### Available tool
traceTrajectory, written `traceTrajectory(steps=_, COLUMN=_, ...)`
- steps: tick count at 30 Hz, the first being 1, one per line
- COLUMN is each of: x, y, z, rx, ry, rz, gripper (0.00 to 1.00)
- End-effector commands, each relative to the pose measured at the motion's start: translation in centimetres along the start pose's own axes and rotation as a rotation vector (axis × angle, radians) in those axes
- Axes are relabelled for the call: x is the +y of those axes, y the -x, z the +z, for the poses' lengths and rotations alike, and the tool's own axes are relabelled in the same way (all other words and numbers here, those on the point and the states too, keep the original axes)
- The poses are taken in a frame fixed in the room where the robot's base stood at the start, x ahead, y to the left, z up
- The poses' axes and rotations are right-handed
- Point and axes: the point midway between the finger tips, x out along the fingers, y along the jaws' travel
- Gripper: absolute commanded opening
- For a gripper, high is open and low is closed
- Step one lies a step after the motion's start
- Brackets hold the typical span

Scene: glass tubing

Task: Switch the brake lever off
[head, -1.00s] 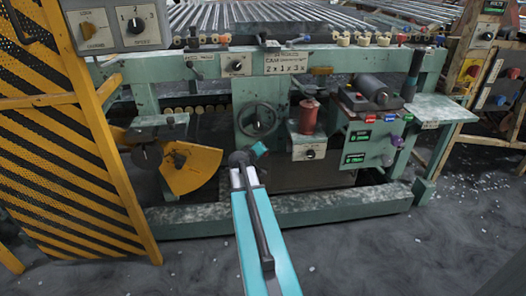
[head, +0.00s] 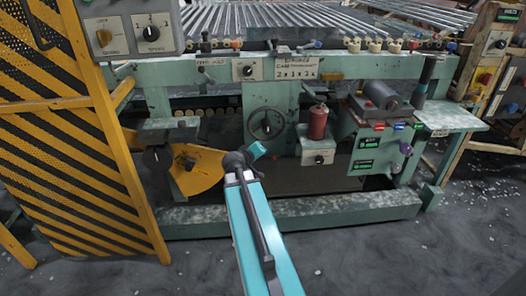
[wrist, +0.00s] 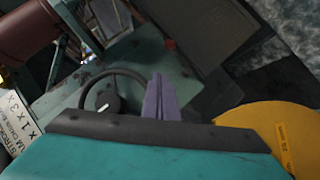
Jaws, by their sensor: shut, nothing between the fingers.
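An upright lever with a black grip (head: 428,72) stands at the right of the green machine; I cannot tell for sure that it is the brake lever. My arm reaches forward from the bottom middle in the head view, its end in front of the machine below the black handwheel (head: 265,123). My gripper (wrist: 160,88) shows in the wrist view as two pale purple fingers pressed together, with nothing between them. In that view they appear beside the handwheel (wrist: 82,95), apparently apart from it. In the head view the fingers are not clearly visible.
A yellow-black striped guard (head: 80,160) stands at the left, with a switch panel (head: 128,28) above. A yellow plate (head: 197,172) sits left of my arm. A red cylinder (head: 318,122) and a control box (head: 372,150) are to the right. Open floor (head: 440,255) lies at the front right.

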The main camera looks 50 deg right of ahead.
Motion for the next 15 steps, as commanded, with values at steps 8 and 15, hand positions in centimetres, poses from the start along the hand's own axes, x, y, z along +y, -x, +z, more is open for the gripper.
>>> traceTrajectory(steps=8, x=0.2, y=3.0, z=0.0, rx=0.001, ry=0.0, rz=0.0, gripper=0.0)
traceTrajectory(steps=15, x=0.2, y=3.6, z=0.0, rx=0.0, ry=0.0, rz=0.0, gripper=0.0)
